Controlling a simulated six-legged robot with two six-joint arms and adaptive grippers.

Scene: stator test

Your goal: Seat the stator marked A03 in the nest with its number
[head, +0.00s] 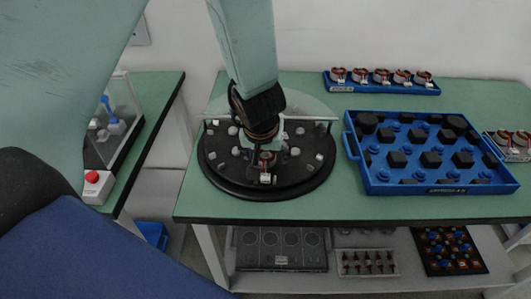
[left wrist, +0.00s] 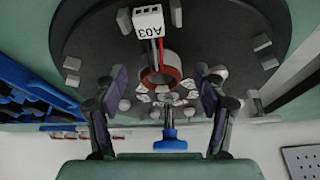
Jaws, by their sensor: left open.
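The stator marked A03 (head: 267,157) is a small copper-coloured ring with a white connector. It sits near the front of the round black fixture (head: 217,178), which carries several light blocks and knobs. In the left wrist view the ring (left wrist: 160,77) lies below its connector with the A03 label (left wrist: 150,22). My left gripper (head: 262,143) is over the fixture, and in the left wrist view its open fingers (left wrist: 160,88) stand on either side of the ring with gaps. I cannot tell whether the stator is fully seated. My right gripper is not in view.
A large blue tray (head: 354,150) with black blocks and blue knobs lies close right of the fixture. A small blue tray (head: 382,90) with several stators is behind it. More stators (head: 510,141) are at far right. A red button (head: 93,177) is on the left table.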

